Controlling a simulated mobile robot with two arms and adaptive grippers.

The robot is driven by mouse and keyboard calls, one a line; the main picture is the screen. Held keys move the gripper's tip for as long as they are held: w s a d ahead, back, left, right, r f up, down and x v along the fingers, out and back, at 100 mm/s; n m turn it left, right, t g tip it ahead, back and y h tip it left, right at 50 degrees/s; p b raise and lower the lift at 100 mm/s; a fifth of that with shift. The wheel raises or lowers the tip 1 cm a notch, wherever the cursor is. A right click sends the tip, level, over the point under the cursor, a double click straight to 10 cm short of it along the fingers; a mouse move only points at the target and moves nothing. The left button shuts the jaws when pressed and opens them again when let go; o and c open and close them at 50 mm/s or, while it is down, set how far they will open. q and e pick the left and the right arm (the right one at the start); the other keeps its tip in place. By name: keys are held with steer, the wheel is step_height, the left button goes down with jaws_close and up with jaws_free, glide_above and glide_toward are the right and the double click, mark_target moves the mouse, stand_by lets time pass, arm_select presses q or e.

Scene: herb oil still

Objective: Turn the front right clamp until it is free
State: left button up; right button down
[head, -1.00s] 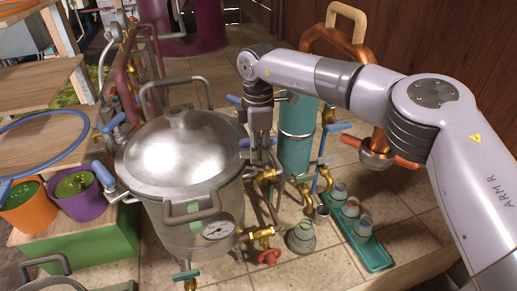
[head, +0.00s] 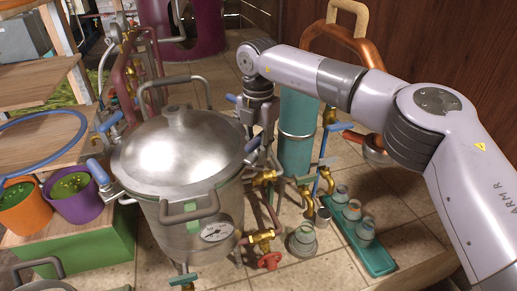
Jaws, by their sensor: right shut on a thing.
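The steel still pot (head: 190,215) stands in the middle with its domed lid (head: 180,145) on. Blue-handled clamps sit around the rim: front left (head: 98,172), back left (head: 109,122) and back right (head: 232,99). How loose the clamp is cannot be told. My left gripper is not in view.
Brass valves (head: 262,238) and a pressure gauge (head: 215,231) crowd the pot's right front. A teal cylinder (head: 296,130) stands close behind my gripper. A teal tray (head: 372,258) with small jars lies at right. Orange and purple pots (head: 78,205) stand at left.

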mark_target(258, 136)
steer(key=n, duration=0.4)
steer(key=shift+n, duration=2.2)
steer(key=c, duration=2.4)
jaws_free()
steer(key=c, duration=2.4)
jaws_free()
steer(key=c, duration=1.6)
jaws_free()
steer(key=shift+o, duration=0.3)
steer(key=shift+s, duration=0.1)
steer(key=shift+r, duration=4.05)
